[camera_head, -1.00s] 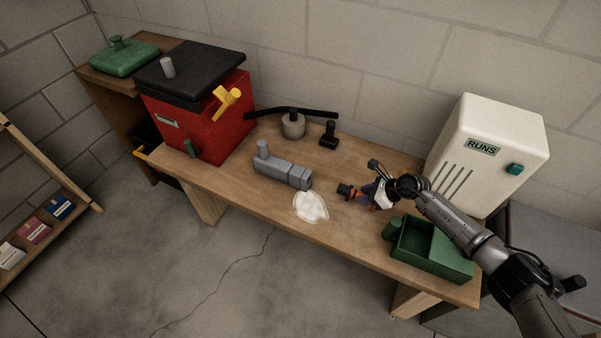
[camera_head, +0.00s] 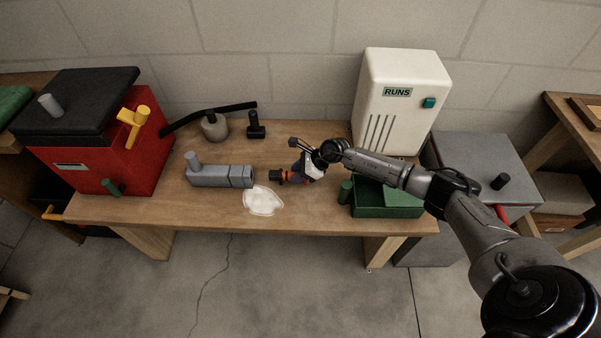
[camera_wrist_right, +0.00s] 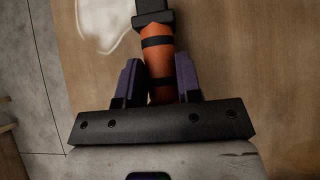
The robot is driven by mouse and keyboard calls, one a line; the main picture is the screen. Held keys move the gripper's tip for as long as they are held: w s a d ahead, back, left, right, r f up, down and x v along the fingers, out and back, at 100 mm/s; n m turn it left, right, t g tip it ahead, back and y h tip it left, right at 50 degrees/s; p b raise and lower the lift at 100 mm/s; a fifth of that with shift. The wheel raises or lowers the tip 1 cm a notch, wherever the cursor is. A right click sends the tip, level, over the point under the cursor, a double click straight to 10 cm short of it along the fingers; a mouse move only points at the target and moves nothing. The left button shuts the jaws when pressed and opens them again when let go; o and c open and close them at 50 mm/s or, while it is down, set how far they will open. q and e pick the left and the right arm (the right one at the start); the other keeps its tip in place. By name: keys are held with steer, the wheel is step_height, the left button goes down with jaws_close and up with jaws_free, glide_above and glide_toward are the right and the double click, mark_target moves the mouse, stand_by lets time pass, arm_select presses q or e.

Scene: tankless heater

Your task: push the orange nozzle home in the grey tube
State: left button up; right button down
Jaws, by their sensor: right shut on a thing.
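The grey tube (camera_head: 222,176) lies on the wooden table, with a short upright stub at its left end. The orange nozzle (camera_wrist_right: 157,62) has black bands and a black tip (camera_wrist_right: 152,12). My right gripper (camera_wrist_right: 160,82) is shut on the nozzle, its purple fingers on either side of it. In the head view the right gripper (camera_head: 301,173) is just right of the tube, and the nozzle's black end points left toward the tube's right end. A gap shows between them. My left gripper is not in view.
A white patch (camera_head: 263,200) lies on the table before the gap. A green tray (camera_head: 388,209) stands right of the gripper. A white heater marked RUNS (camera_head: 402,115) stands behind, and a red box (camera_head: 120,160) stands at left.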

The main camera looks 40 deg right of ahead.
mark_target(272, 173)
steer(key=shift+w+a+b, duration=0.3)
steer(key=shift+w+a, duration=1.15)
steer(key=shift+w, duration=0.15)
steer(key=shift+a, duration=0.1)
stand_by(0.3)
steer(key=shift+w, duration=0.1)
stand_by(0.5)
steer(key=shift+w+a, duration=0.55)
steer(key=shift+w+a+b, duration=0.4)
steer(key=shift+w+a, duration=0.2)
steer(key=c, duration=1.1)
jaws_free()
steer(key=o, duration=0.4)
